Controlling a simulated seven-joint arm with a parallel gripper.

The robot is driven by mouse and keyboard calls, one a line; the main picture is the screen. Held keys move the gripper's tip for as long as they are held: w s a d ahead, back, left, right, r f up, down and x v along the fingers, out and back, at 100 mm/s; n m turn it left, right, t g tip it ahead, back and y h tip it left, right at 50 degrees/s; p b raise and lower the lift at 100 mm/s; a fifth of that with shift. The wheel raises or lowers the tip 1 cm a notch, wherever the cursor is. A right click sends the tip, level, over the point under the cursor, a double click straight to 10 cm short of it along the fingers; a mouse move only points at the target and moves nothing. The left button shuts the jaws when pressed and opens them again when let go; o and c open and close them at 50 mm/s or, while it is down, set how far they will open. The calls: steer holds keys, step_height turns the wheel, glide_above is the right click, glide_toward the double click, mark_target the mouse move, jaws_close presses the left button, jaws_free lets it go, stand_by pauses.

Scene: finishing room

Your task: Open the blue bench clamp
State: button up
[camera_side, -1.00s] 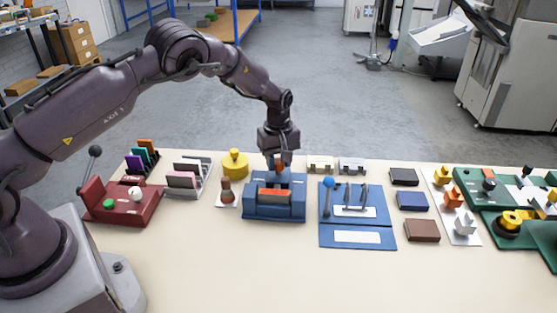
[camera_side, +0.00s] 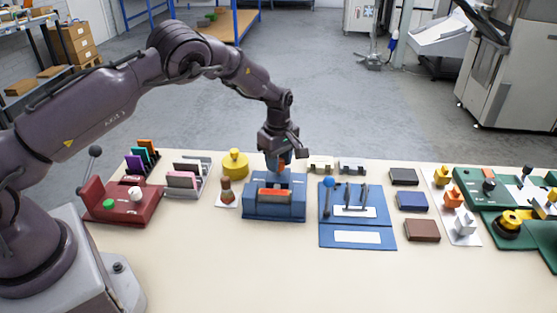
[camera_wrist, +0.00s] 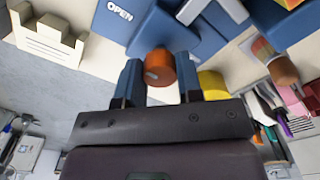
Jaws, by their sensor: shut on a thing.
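The blue bench clamp (camera_side: 274,213) stands on the bench in the middle of the side view, with an orange-brown piece (camera_side: 275,194) in it. In the wrist view the clamp (camera_wrist: 172,32) fills the top middle, with the word OPEN on its body. My gripper (camera_side: 280,170) points down at the back of the clamp. Its two blue fingers (camera_wrist: 160,82) are shut on the clamp's orange knob (camera_wrist: 160,66), one on each side. In the side view the fingers mostly hide the knob.
A yellow round-topped piece (camera_side: 235,164) and a small brown-handled stamp (camera_side: 227,190) stand close left of the clamp. A blue plate with levers (camera_side: 357,236) lies close to its right. Pale blocks (camera_side: 320,165) sit behind right. The front of the bench is clear.

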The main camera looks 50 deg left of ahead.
steer(key=shift+r, duration=0.1)
steer(key=o, duration=0.9)
step_height(320, 180, up, 13)
steer(key=shift+f, duration=0.1)
